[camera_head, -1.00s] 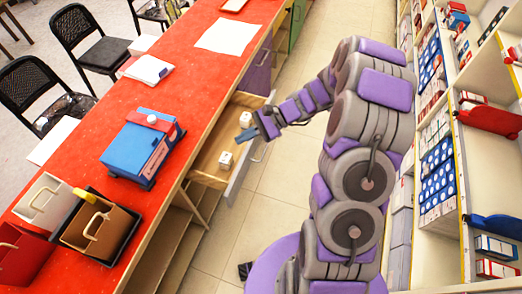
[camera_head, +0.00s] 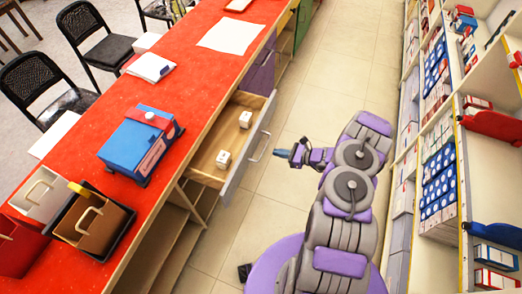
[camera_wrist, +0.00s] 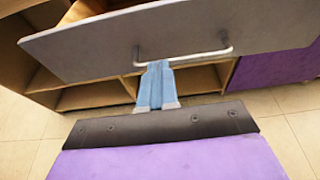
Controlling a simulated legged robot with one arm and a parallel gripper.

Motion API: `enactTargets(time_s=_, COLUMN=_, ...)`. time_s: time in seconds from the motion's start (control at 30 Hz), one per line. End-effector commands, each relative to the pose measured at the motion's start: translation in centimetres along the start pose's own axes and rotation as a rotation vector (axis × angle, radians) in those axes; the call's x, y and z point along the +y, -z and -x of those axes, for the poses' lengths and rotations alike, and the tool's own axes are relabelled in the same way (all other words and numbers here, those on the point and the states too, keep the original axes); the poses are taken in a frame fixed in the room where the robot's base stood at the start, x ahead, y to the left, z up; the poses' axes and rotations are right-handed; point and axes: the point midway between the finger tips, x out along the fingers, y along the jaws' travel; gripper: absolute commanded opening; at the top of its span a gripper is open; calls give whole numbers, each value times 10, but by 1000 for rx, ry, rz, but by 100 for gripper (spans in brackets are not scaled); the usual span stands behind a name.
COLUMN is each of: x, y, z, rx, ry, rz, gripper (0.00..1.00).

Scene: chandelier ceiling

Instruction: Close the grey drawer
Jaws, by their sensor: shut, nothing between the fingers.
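The grey drawer (camera_head: 251,145) is pulled out from the red-topped counter, its front facing the aisle on the right. Two small white boxes, one nearer (camera_head: 223,159) and one farther (camera_head: 245,119), sit in its wooden tray. A metal handle shows on its front, also visible in the wrist view (camera_wrist: 183,54). My gripper (camera_head: 281,153) is shut and empty, outside the drawer on the handle side. In the wrist view the blue fingers (camera_wrist: 157,82) point at the drawer front, with their tips just below the handle; I cannot tell whether they touch it.
The red counter (camera_head: 193,65) runs along the left, carrying a blue box (camera_head: 140,145) and brown and white bins. Purple drawers (camera_head: 261,70) are farther along. Stocked shelves (camera_head: 440,150) line the right. The tiled aisle (camera_head: 320,80) between is clear.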

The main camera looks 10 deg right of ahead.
Motion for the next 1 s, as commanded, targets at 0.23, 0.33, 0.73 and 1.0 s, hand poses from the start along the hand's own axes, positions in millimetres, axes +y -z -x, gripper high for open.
enactTargets(time_s=0.23, x=1, y=3, z=-24, rx=0, ry=-1, rz=-4, gripper=0)
enactTargets(time_s=0.33, x=1, y=4, z=-42, rx=-1, ry=-3, rz=-4, gripper=0)
enactTargets(time_s=0.73, x=0, y=3, z=-94, rx=-3, ry=-1, rz=-4, gripper=0)
enactTargets(time_s=1.0, x=0, y=2, z=-98, rx=-3, ry=0, rz=-4, gripper=0)
